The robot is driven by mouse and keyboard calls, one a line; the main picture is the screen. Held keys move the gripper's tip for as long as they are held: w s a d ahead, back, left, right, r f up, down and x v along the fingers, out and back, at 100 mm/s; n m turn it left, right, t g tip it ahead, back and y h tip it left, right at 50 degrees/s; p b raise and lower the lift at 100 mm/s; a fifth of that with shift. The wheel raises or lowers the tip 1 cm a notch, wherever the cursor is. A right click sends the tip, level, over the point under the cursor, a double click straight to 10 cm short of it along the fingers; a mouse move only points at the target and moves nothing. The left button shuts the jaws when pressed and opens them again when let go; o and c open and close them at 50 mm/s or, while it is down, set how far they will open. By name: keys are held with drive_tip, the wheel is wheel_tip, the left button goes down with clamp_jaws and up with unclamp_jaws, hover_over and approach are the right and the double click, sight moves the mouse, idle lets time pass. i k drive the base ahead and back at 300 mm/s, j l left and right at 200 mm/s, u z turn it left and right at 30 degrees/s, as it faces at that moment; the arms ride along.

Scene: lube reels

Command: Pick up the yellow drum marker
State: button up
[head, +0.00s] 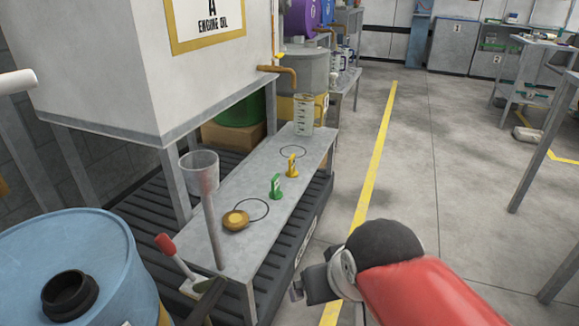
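A small upright yellow marker (291,167) stands on the grey metal bench (215,243), toward its far half, near a drawn black circle. A similar green marker (276,187) stands just nearer to me. A round yellow-brown disc-like piece (235,219) lies nearer still, at the edge of another drawn circle. My gripper (297,290) is at the lower middle, beyond the bench's right side and apart from all three. It is seen small and from behind, with my red arm leading to it, so its finger opening is unclear. I see nothing held in it.
A large oil tank (200,60) overhangs the bench's left side.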

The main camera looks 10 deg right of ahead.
sight(291, 172)
drive_tip(key=i+l+z, duration=0.1)
drive_tip(key=i+z, duration=0.7)
drive_tip(key=z, duration=0.15)
drive_tip(key=i+j+z, duration=0.3)
drive_tip(key=z, duration=0.15)
drive_tip(key=i, duration=0.1)
